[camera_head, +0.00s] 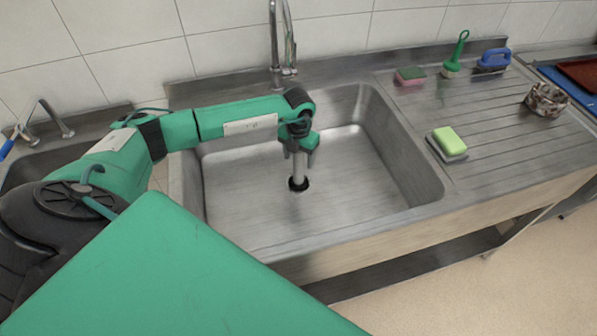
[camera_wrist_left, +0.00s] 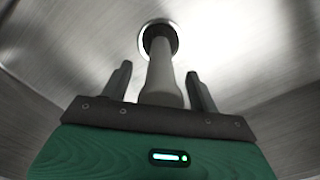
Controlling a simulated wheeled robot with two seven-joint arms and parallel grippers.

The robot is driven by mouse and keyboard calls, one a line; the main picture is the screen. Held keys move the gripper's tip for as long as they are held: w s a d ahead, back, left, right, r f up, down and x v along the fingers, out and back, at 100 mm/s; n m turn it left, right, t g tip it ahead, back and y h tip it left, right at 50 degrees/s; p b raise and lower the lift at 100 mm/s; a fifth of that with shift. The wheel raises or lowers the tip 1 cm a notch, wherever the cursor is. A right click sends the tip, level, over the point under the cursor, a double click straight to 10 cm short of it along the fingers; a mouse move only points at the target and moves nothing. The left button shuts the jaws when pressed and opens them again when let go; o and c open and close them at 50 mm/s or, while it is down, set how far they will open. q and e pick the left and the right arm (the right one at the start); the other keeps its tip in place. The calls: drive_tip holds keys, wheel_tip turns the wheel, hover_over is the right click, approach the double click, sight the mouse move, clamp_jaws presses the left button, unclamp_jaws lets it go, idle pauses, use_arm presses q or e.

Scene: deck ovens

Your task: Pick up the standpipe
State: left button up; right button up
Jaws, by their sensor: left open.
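The standpipe (camera_head: 299,169) is a grey tube standing upright in the drain of the sink basin (camera_head: 240,211). It also shows in the left wrist view (camera_wrist_left: 161,75), with its black lower end in the drain ring (camera_wrist_left: 158,27). My left gripper (camera_head: 300,155) is over the upper end of the standpipe. In the left wrist view its two dark fingers (camera_wrist_left: 158,75) are open, one on each side of the pipe, with visible gaps between. My right gripper is not in view.
A tap (camera_head: 276,45) rises behind the basin. On the drainboard (camera_head: 500,125) at right lie a green sponge (camera_head: 450,140) on a dish, a pink-green sponge (camera_head: 411,75), a green brush (camera_head: 456,58), a blue brush (camera_head: 494,60) and a scourer (camera_head: 547,99). The basin walls surround the gripper.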

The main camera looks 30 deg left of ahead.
use_arm(q)
drive_tip(key=shift+f, duration=0.4)
clamp_jaws()
drive_tip(key=shift+r, duration=0.1)
